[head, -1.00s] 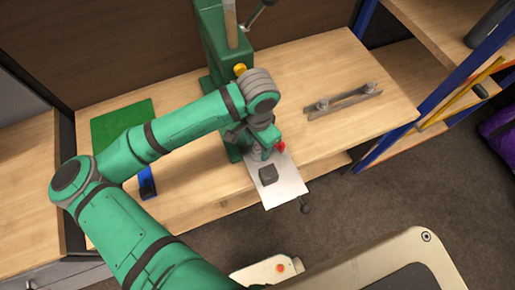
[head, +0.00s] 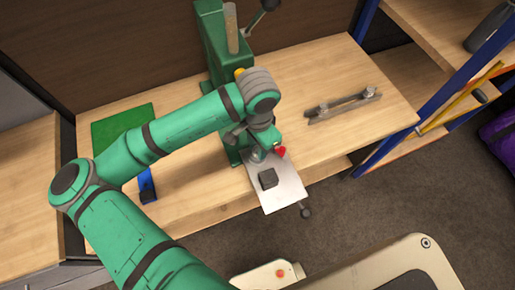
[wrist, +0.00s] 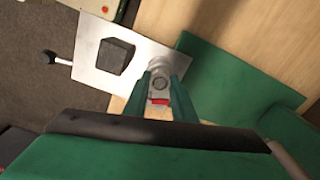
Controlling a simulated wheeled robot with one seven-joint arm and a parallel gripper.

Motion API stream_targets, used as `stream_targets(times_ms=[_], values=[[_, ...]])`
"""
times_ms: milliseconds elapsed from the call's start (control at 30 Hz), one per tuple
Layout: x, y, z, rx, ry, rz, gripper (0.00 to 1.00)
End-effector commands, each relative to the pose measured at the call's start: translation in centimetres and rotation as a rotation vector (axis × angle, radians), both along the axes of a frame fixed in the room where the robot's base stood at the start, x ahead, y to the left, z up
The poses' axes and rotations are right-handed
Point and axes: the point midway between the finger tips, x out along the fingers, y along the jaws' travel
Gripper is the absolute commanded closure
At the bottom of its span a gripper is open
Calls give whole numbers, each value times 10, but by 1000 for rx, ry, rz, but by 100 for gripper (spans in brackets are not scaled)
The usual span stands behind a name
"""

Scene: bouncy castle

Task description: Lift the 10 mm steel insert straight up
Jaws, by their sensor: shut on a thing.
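My gripper (wrist: 161,92) is shut on a small grey round piece, seemingly the steel insert (wrist: 160,82), between its two green fingers. In the head view my gripper (head: 262,152) is at the far end of the pale metal plate (head: 284,192), by the green press. The fingers and arm largely hide the insert there. I cannot tell how much gap lies beneath it. A small red part (head: 281,152) is beside the gripper; a red part also shows between the fingers in the wrist view.
A dark block (head: 268,179) lies on the plate close to the gripper. The green press (head: 211,40) stands behind. A grey bar with knobs (head: 343,105) lies on the bench at right, a green mat (head: 115,126) and blue item (head: 147,184) at left.

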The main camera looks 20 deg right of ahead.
Motion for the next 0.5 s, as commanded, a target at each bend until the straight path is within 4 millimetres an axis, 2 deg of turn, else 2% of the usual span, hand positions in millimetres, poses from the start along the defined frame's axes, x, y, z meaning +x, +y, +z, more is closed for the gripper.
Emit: stream_targets(times_ms=[67, 267, 400, 500], values=[[0, -1, 13, 0, -2, -2, 100], [-27, -15, 48, -2, -4, -10, 100], [-51, -27, 77, -1, -3, -12, 100], [-73, -37, 86, 0, -3, -10, 100]])
